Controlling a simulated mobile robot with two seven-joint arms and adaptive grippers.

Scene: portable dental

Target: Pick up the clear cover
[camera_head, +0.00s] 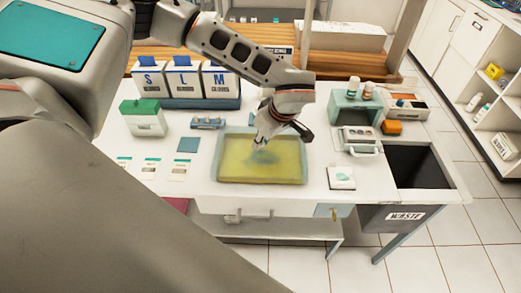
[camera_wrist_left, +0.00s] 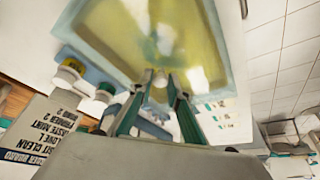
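The clear cover (camera_head: 235,169) is a yellowish see-through pane over the shallow blue-grey tray (camera_head: 218,182) in the middle of the white table. It fills the upper part of the left wrist view (camera_wrist_left: 112,42), with a small pale knob (camera_wrist_left: 160,80) near its lower edge. My left gripper (camera_head: 262,144) points down at the middle of the cover. In the left wrist view its two fingertips (camera_wrist_left: 160,76) stand on either side of the knob. Whether they press on it cannot be told. The cover appears to lie on the tray. My right gripper is in neither view.
Glove boxes marked S, L and M (camera_head: 183,82) stand behind. A green-lidded box (camera_head: 143,118) is on the left. Bottles (camera_head: 354,86) on a teal box (camera_head: 355,110) and an orange block (camera_head: 392,128) are on the right, by the waste bin (camera_head: 415,170).

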